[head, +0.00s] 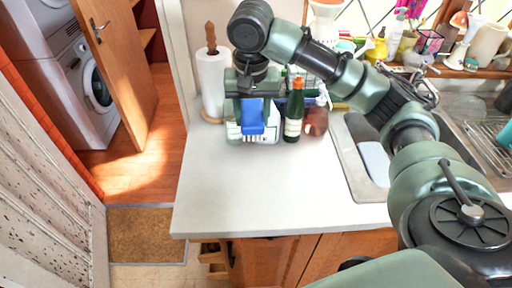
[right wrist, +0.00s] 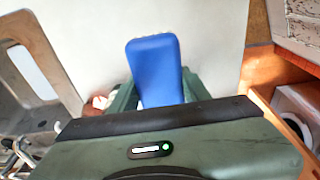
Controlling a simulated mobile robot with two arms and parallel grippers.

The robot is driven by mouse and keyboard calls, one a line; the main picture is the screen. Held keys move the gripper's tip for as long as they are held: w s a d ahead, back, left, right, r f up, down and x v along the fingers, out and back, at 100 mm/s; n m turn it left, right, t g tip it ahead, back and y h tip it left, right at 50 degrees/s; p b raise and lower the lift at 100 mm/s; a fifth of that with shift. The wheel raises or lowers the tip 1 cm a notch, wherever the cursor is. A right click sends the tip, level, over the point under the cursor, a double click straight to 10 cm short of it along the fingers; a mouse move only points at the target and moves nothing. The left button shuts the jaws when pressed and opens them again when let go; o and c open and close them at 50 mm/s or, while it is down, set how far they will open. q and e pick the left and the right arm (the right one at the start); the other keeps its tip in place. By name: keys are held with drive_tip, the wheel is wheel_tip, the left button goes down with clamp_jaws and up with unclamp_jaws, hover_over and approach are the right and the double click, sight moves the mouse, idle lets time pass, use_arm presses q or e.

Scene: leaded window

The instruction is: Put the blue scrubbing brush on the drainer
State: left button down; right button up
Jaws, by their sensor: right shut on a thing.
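My right gripper (head: 253,108) is above the back of the white counter, with its jaws pointing down. It is shut on the blue scrubbing brush (head: 252,122), which hangs between the fingers. In the right wrist view the brush (right wrist: 154,68) sticks out past the green fingers as a smooth blue block. The wire drainer (head: 488,148) appears at the far right, by the sink, partly cut off by the picture edge. My left gripper is not in view.
A green bottle (head: 294,112), a brown soap bottle (head: 316,118) and a paper towel roll (head: 213,80) stand close to the gripper. The sink edge (head: 355,165) lies right of clear counter (head: 260,190). Items crowd the windowsill.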

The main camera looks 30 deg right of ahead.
drive_tip(key=f, duration=0.1)
drive_tip(key=s+f, duration=0.1)
drive_tip(key=f, duration=0.2)
drive_tip(key=shift+s+a+f+p, duration=0.1)
drive_tip(key=shift+s+a+p, duration=0.05)
drive_tip(key=shift+a+p, duration=0.15)
hover_over(253, 173)
wheel_tip(253, 173, down, 8)
drive_tip(key=shift+f+p, duration=0.15)
drive_tip(key=shift+p, duration=0.25)
drive_tip(key=shift+s+f, duration=0.15)
drive_tip(key=shift+f, duration=0.45)
wheel_tip(253, 173, down, 4)
drive_tip(key=shift+f, duration=0.1)
drive_tip(key=shift+a+p, duration=0.1)
drive_tip(key=shift+p, duration=0.2)
drive_tip(key=o, duration=1.5)
drive_tip(key=shift+f, duration=0.1)
drive_tip(key=shift+c, duration=0.2)
